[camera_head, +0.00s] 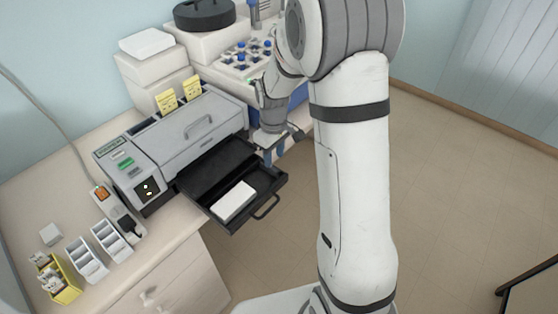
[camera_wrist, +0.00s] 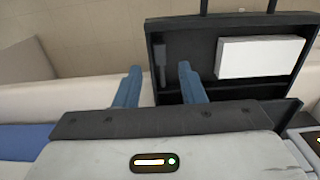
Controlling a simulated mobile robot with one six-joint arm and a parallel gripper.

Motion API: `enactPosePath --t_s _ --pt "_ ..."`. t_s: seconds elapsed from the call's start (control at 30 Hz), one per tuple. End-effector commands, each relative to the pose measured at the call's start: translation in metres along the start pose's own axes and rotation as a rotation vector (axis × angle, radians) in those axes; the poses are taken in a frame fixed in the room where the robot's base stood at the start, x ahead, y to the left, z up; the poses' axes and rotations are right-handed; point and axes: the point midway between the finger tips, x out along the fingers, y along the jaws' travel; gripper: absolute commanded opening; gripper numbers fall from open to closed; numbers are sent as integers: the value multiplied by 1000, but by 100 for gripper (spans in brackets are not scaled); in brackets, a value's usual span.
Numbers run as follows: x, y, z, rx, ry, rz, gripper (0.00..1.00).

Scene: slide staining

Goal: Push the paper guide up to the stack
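The white paper stack (camera_head: 233,201) lies in the black pulled-out tray (camera_head: 212,212); it also shows in the wrist view (camera_wrist: 262,57). The paper guide (camera_wrist: 161,62) looks like a slim dark upright piece near the tray's left side in the wrist view, with a bare strip of tray floor between it and the stack. My gripper (camera_wrist: 160,70) is open, its two blue fingers apart and empty. In the wrist view the guide shows between the fingertips; whether they touch it I cannot tell. In the head view my gripper (camera_head: 274,156) is at the tray's far right corner.
The grey printer (camera_head: 195,140) stands behind the tray. The tray's handle (camera_head: 268,207) sticks out over the floor. Slide racks (camera_head: 87,260) and a yellow holder (camera_head: 62,279) are at the bench's left. A rack with blue-capped vials (camera_head: 240,57) is behind my gripper.

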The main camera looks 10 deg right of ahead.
Motion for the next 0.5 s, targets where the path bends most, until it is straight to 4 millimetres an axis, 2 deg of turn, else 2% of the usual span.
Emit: enactPosePath --t_s 0.1,0.23,0.5 --pt "19 -1 1 1 -4 -3 36" --pt "34 0 1 1 -3 -2 36" --pt "43 0 0 2 0 0 36"
